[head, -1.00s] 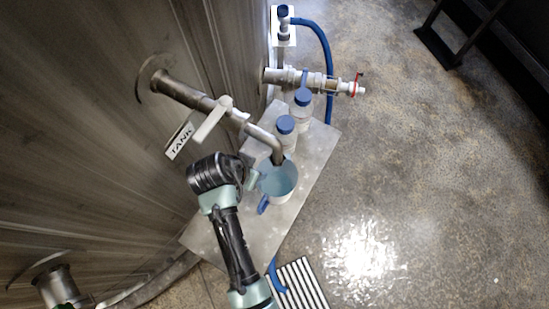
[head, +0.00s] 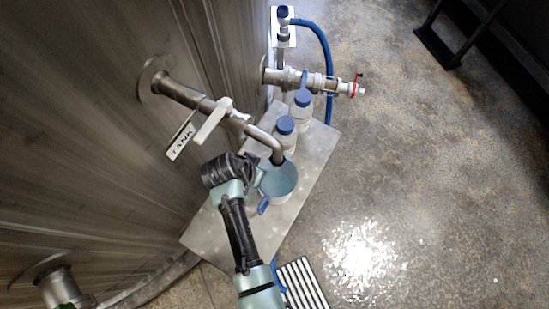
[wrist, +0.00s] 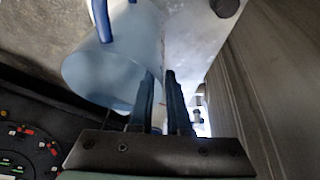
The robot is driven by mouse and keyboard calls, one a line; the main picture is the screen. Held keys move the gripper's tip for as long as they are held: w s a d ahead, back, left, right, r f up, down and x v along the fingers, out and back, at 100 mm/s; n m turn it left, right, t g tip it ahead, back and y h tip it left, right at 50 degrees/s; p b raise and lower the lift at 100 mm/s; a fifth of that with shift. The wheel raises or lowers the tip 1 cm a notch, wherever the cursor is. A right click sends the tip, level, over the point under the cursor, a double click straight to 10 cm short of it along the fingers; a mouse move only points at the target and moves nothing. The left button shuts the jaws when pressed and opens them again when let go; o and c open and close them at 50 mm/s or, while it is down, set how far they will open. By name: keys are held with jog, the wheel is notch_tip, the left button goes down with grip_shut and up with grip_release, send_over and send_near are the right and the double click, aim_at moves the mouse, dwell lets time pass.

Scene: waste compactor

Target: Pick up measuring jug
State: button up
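The measuring jug (head: 280,188) is a pale blue, translucent round vessel with a blue handle (head: 263,205). It stands on the grey metal stand under the curved spout of the tank pipe. In the wrist view the jug (wrist: 100,75) fills the upper left, its mouth towards me and its handle at the top. My gripper (wrist: 161,78) is at the jug's rim, on the tank side. Its two dark fingers have a narrow gap, and the jug's near wall appears to run between them. Whether they press on the wall is unclear. The fingertips are hidden in the head view.
The tank pipe (head: 193,100) with its white lever passes just above the jug. The tank wall is close on the left. Open floor lies right.

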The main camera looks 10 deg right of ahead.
grip_shut()
dwell(0.4)
jog(key=shift+r, duration=0.15)
dwell(0.8)
